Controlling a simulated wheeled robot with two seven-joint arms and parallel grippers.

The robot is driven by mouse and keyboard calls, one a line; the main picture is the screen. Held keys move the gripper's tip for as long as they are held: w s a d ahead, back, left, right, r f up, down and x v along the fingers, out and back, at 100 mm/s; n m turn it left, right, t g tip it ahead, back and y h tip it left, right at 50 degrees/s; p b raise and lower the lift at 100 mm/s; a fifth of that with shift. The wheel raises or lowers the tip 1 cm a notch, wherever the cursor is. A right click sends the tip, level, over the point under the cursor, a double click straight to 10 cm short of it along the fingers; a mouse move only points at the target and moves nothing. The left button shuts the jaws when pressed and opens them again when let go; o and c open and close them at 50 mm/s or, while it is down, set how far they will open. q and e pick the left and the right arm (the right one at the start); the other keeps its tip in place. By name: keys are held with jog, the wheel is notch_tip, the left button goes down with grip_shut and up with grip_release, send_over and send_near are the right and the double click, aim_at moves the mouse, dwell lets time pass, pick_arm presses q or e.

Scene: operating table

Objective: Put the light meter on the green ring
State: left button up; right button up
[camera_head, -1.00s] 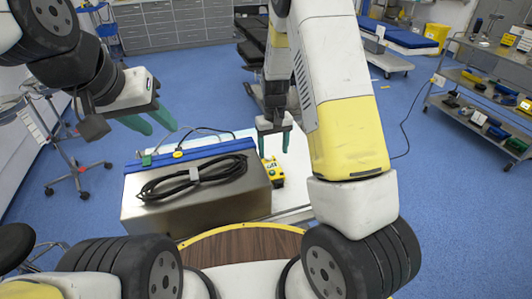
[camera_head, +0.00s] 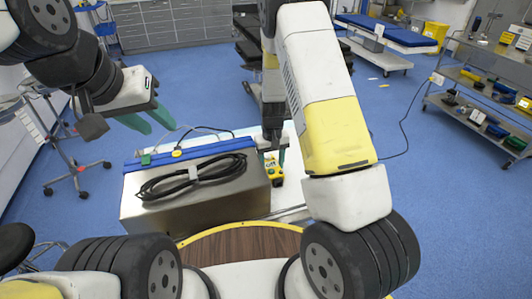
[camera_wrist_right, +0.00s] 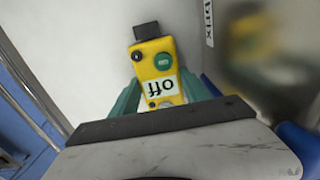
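A small yellow device (camera_head: 273,172) with a black end and an "Off" label, possibly the light meter, lies on the white tabletop beside the metal box. In the right wrist view the device (camera_wrist_right: 160,72) shows a green round part (camera_wrist_right: 163,62) on its face. No separate green ring can be made out. My right gripper (camera_head: 273,156) is open above the device, pointing down; its teal fingers (camera_wrist_right: 160,98) stand either side of it, and I cannot tell whether they touch. My left gripper (camera_head: 160,128) is open and empty, up left of the metal box.
A metal box (camera_head: 215,202) with a coiled black cable (camera_head: 193,178) and a blue bar (camera_head: 215,148) on top stands left of the device. A shelf cart (camera_head: 480,85) with several items is far right. White tabletop (camera_head: 297,185) is bare right of the device.

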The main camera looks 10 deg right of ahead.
grip_shut()
notch_tip(320, 180, up, 17)
jog(key=s+d+f, duration=0.1)
jog(key=f, duration=0.2)
jog(key=s+d+f+m, duration=0.1)
jog(key=s+f, duration=0.1)
jog(key=s+d+f+m, duration=0.1)
jog(key=s+d+f, duration=0.1)
jog(key=f, duration=0.1)
jog(key=shift+f, duration=0.3)
notch_tip(320, 180, up, 9)
jog(key=n, duration=0.2)
send_over(272, 167)
jog(key=f, duration=1.7)
jog(key=shift+w+f, duration=0.1)
jog(key=shift+w, duration=0.1)
